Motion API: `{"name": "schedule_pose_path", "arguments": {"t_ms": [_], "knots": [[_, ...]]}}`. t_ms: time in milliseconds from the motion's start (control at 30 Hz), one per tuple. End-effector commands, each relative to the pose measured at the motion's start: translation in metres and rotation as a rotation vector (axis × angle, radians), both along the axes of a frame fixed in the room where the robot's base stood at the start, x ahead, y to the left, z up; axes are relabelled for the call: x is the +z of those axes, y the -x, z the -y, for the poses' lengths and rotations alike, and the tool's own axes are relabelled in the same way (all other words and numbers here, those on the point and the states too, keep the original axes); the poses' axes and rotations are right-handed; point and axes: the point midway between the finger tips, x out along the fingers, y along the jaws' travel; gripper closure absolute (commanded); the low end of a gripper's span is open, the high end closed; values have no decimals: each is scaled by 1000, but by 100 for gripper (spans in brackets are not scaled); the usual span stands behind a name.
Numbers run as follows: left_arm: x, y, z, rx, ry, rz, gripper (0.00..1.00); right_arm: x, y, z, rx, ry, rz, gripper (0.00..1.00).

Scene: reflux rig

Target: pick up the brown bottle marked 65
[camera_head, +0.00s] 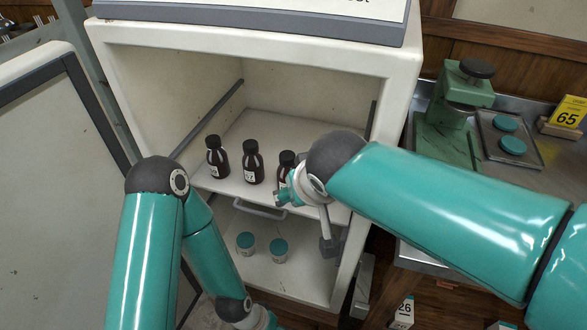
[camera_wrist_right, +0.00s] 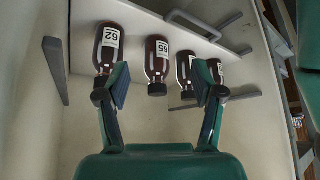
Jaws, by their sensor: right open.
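Brown bottles with black caps stand on the upper shelf of the open white cabinet. The wrist view shows them upside down. The bottle marked 65 (camera_wrist_right: 157,62) is second from the left there, beyond the gap between my right fingers. In the head view it seems to be the partly covered bottle (camera_head: 286,160) beside my right wrist. My right gripper (camera_wrist_right: 161,88) is open and empty, its fingers spread either side of this bottle's cap in the picture. In the head view my right arm largely hides it.
A bottle marked 62 (camera_wrist_right: 105,48) stands beside it, and others (camera_head: 252,163) (camera_head: 216,158) stand to the left in the head view. Teal-lidded jars (camera_head: 246,243) sit on the lower level. A yellow 65 sign (camera_head: 567,113) stands on the right bench.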

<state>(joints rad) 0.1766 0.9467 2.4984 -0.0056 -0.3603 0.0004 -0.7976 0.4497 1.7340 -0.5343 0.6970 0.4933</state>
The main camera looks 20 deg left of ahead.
Motion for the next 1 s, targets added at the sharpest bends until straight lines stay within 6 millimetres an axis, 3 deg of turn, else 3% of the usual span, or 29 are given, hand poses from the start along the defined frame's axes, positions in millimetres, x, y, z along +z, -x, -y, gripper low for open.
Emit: {"name": "schedule_pose_path", "arguments": {"t_ms": [500,867,1000], "knots": [[16,0,0,0,0,-1,40,0,-83,-35,-36,-1,-2,33],[20,0,0,0,0,0,40,-1,-101,-45,-37,0,-2,33],[16,0,0,0,0,0,40,-24,-110,-51,-36,2,-4,33]]}}
